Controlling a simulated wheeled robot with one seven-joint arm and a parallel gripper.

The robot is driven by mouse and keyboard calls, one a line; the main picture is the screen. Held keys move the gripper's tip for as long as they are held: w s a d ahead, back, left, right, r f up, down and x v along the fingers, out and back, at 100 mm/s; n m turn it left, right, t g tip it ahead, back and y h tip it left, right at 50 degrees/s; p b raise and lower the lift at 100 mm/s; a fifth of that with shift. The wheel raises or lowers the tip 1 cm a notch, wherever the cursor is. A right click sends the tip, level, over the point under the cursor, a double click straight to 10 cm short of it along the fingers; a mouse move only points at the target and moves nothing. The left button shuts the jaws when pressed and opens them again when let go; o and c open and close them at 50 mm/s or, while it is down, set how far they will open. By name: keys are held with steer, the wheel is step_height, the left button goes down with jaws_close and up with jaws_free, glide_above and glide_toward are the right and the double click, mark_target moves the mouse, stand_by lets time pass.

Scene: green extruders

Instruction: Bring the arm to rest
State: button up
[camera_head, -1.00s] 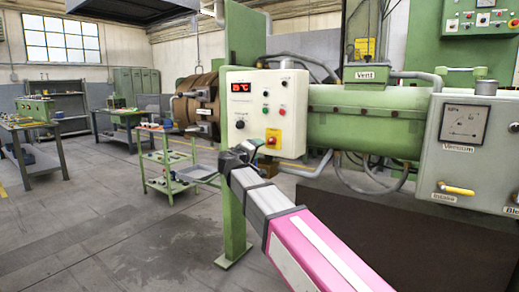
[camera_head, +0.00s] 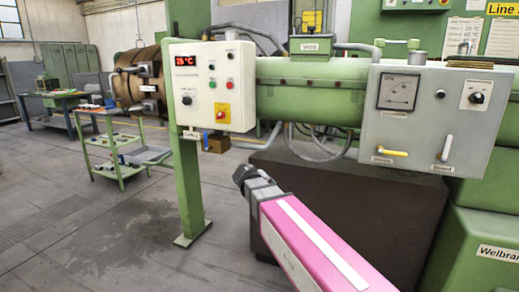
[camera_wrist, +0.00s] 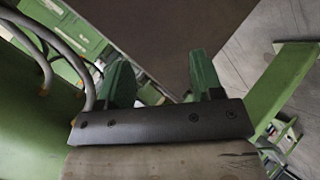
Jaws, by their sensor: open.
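My gripper (camera_wrist: 162,80) shows in the wrist view as two green fingers standing well apart, with nothing between them. In the head view my pink and grey arm reaches up from the bottom right. Its dark end is below the white control box (camera_head: 210,85), with a gap between them in the picture. The fingers cannot be made out in the head view. The control box has a red display, several buttons and a red knob on a yellow plate, and sits by a green post (camera_head: 187,190).
A green extruder barrel (camera_head: 310,90) runs right to a grey gauge box (camera_head: 430,125) with yellow and white handles. A dark brown block (camera_head: 335,190) stands below. A green trolley (camera_head: 115,150) is at the left. The grey floor (camera_head: 110,230) at front left is clear.

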steer(key=s+d+f+m+g+y, duration=0.2)
steer(key=s+d+f+g+y, duration=0.1)
steer(key=s+d+f, duration=0.5)
steer(key=s+d+f+m+g+y, duration=0.3)
steer(key=s+d+f+g, duration=0.2)
steer(key=f, duration=0.8)
steer(key=s+d, duration=0.3)
steer(key=s, duration=0.2)
steer(key=shift+d+y, duration=0.3)
steer(key=shift+s+f, duration=0.1)
